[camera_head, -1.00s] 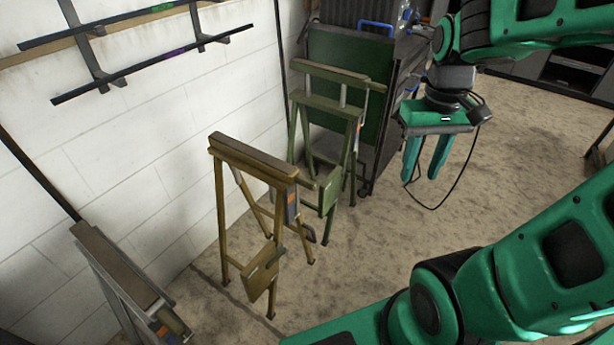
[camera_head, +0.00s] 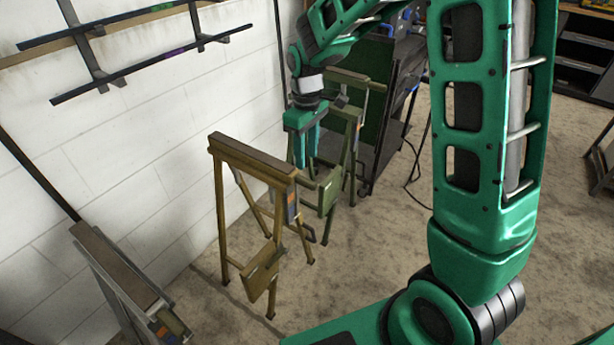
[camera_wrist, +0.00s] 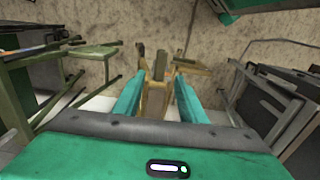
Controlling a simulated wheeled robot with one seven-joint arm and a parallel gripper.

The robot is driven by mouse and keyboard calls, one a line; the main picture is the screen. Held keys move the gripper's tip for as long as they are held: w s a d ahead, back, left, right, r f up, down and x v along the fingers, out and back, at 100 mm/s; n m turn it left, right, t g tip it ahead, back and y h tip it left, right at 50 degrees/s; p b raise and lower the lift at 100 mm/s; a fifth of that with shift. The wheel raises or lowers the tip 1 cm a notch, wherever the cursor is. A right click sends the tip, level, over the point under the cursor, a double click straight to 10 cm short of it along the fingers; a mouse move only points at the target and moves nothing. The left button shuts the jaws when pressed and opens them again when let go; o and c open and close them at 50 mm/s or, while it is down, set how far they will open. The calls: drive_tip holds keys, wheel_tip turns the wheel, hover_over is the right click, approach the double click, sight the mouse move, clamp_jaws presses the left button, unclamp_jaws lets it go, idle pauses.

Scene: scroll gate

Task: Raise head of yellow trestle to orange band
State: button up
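The yellow trestle (camera_head: 222,205) stands upright near the white wall in the head view, with its dark-topped head (camera_head: 250,156) low on the frame. A small orange patch (camera_head: 292,200) shows on a grey-blue plate at its right side; how it sits against the head's level is unclear. My gripper (camera_head: 304,162) points down just behind the right end of the head, apart from it as far as I can tell. In the wrist view my gripper (camera_wrist: 160,80) has its two fingers spread, and the yellow trestle (camera_wrist: 154,102) shows between and beyond them. Nothing is held.
A green trestle (camera_head: 351,112) stands behind, close to my gripper, with a dark cart (camera_head: 395,105) beyond. A grey trestle (camera_head: 103,272) stands at lower left. A wall rack (camera_head: 150,72) is above. The floor (camera_head: 375,245) to the right is clear.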

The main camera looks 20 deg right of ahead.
sight(307, 180)
wheel_tip(307, 180, down, 9)
drive_tip(key=shift+r, duration=0.15)
idle(0.4)
drive_tip(key=shift+r, duration=0.1)
clamp_jaws()
